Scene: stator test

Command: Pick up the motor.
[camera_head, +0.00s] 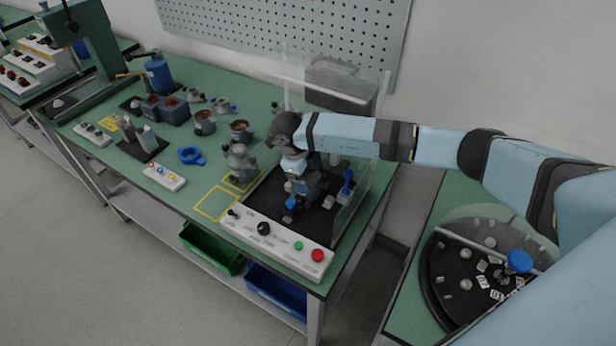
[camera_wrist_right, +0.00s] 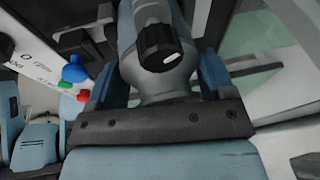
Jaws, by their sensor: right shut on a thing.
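My right gripper (camera_head: 304,196) is over the black test bed at the right end of the green bench, pointing down. In the right wrist view its two blue fingers close on either side of a grey motor (camera_wrist_right: 160,82) with a black ribbed cap. The gripper is shut on this motor. In the head view the held motor is mostly hidden by the gripper and wrist, and I cannot tell whether it touches the bed. Another grey motor-like part (camera_head: 240,162) stands by the yellow marked square, left of the gripper. My left gripper is not in view.
A white control panel (camera_head: 276,246) with knobs and buttons runs along the bed's front. A clear guard (camera_head: 352,222) stands on its right. A blue ring (camera_head: 190,155) and several motor parts lie left. A round black turntable (camera_head: 447,262) is at the right.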

